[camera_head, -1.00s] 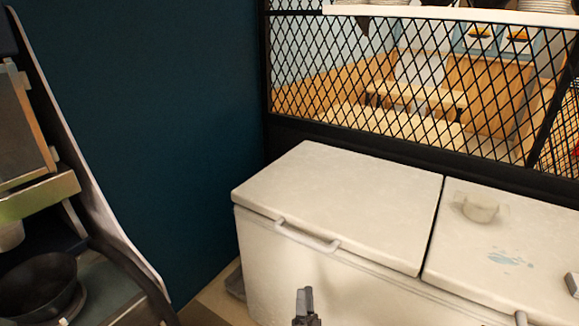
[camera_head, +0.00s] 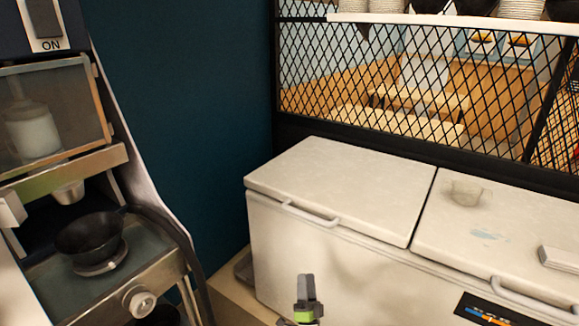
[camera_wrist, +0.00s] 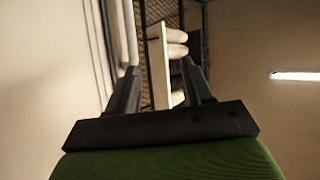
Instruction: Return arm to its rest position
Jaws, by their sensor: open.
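My gripper (camera_head: 306,290) shows at the bottom middle of the head view, in front of the white chest freezer, with its dark fingers pointing up. In the wrist view (camera_wrist: 163,88) its two dark fingers stand apart with nothing between them. The gripper is open and empty. The rest of my arm is below the picture edge.
A white chest freezer (camera_head: 335,180) with two closed lids stands ahead. A machine (camera_head: 75,165) with a black bowl (camera_head: 90,238) is at left. Black mesh (camera_head: 400,95) and a shelf (camera_head: 450,20) with stacked bowls are behind. A box (camera_head: 560,257) lies on the right lid.

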